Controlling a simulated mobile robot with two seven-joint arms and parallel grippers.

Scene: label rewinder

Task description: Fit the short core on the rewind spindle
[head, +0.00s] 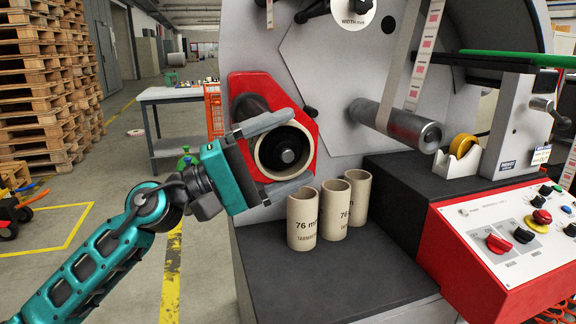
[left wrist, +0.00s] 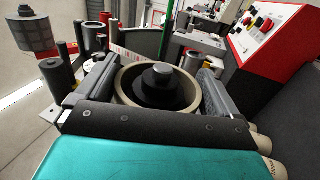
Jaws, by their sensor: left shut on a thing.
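My left gripper (head: 299,147) is shut on a short beige core (head: 259,153), one finger above it and one below in the head view. The core's open end faces the head camera. The dark rewind spindle (head: 288,156) shows inside the core's ring, its round nose near the middle. In the left wrist view the core (left wrist: 196,90) also surrounds the black spindle (left wrist: 158,82), with a dark gap between them. How far along the spindle the core sits is hidden by the gripper and the core. My right gripper is not in view.
A red plate (head: 243,83) stands behind the spindle on the grey machine face. Three beige cores (head: 302,222) marked 76 mm stand upright on the dark ledge (head: 300,275) below. A metal roller (head: 420,131) sticks out to the right, above the red control box (head: 470,267).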

